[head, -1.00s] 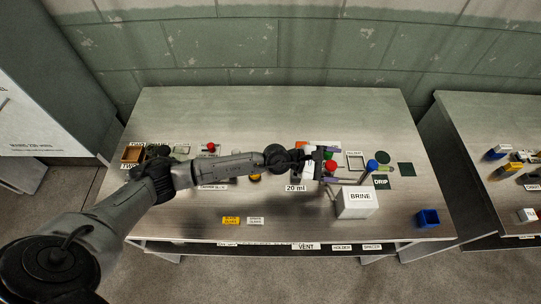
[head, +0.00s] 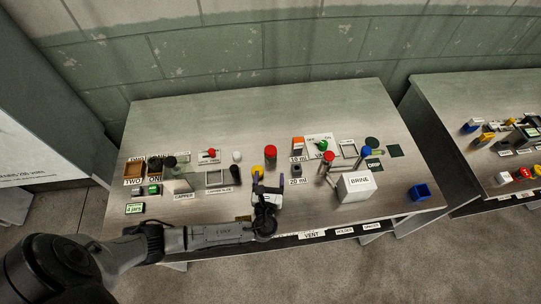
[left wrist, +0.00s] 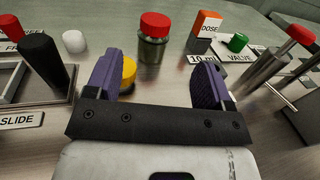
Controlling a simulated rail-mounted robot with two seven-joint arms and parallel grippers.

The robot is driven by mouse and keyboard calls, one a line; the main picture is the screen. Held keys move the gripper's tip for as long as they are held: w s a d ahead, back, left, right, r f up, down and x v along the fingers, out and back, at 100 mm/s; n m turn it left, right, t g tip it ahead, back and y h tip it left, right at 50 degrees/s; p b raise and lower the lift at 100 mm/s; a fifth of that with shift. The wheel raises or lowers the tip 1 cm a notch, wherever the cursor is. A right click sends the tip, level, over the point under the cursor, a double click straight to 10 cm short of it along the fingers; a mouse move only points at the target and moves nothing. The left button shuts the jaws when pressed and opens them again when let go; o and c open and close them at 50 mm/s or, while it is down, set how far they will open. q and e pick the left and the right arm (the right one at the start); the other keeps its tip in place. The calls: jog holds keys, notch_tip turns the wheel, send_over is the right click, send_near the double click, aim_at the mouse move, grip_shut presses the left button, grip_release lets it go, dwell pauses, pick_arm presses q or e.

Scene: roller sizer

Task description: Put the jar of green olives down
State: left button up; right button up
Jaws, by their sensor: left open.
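The jar of green olives (head: 270,153), a dark greenish jar with a red lid, stands upright near the middle of the table. In the left wrist view the jar (left wrist: 153,42) stands beyond the fingertips, roughly centred between them. My left gripper (head: 268,184) is in front of the jar, toward the table's front edge. Its purple fingers (left wrist: 157,80) are apart with nothing held between them, and a gap separates them from the jar. My right gripper is not in view.
A yellow round piece (left wrist: 128,72) sits beside the left finger. A white knob (head: 236,156) stands left of the jar. Red-topped posts (head: 329,157), a white BRINE box (head: 356,186) and a blue bin (head: 420,192) are to the right. The table behind the jar is clear.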

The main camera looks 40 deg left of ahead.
aim_at(271, 149)
pick_arm(q)
jog(key=b+x, duration=0.1)
jog(key=x, duration=0.1)
jog(key=b+x, duration=0.1)
jog(key=x, duration=0.2)
jog(key=shift+a+f+b, duration=0.1)
jog(key=shift+f+b, duration=0.1)
jog(key=shift+b, duration=0.15)
jog(key=shift+w+a+r, duration=0.1)
jog(key=shift+w+a, duration=0.3)
jog(key=shift+w, duration=0.15)
jog(key=b+x, duration=0.4)
jog(key=shift+w+a, duration=0.1)
jog(key=shift+a, duration=0.25)
jog(key=shift+w+a, duration=0.15)
jog(key=shift+w, duration=0.1)
jog(key=shift+c, duration=0.2)
jog(key=c, duration=1.1)
jog(key=shift+r, duration=0.15)
